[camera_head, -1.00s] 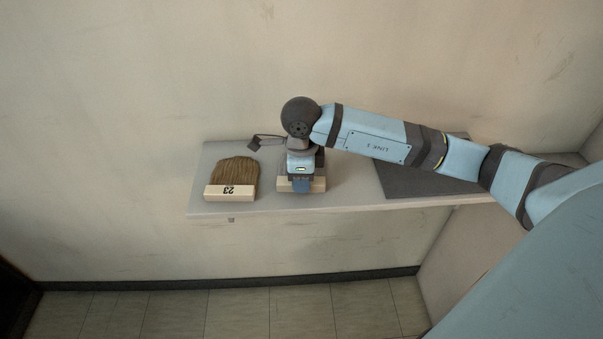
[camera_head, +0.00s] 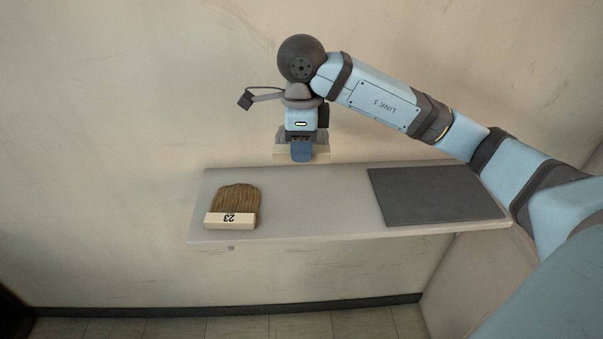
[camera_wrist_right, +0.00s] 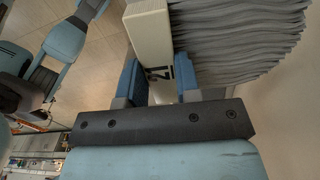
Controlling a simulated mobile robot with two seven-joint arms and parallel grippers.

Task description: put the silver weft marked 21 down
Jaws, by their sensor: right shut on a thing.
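The silver weft marked 21 (camera_wrist_right: 240,38) has grey wavy strands and a cream block with the number on it. My right gripper (camera_wrist_right: 160,82) is shut on this cream block, with a blue finger on either side. My left gripper is not in view.
A brown weft marked 23 (camera_head: 234,204) lies at the shelf's left end. A dark grey mat (camera_head: 435,195) lies at its right end. The shelf between them is bare. A wall stands behind.

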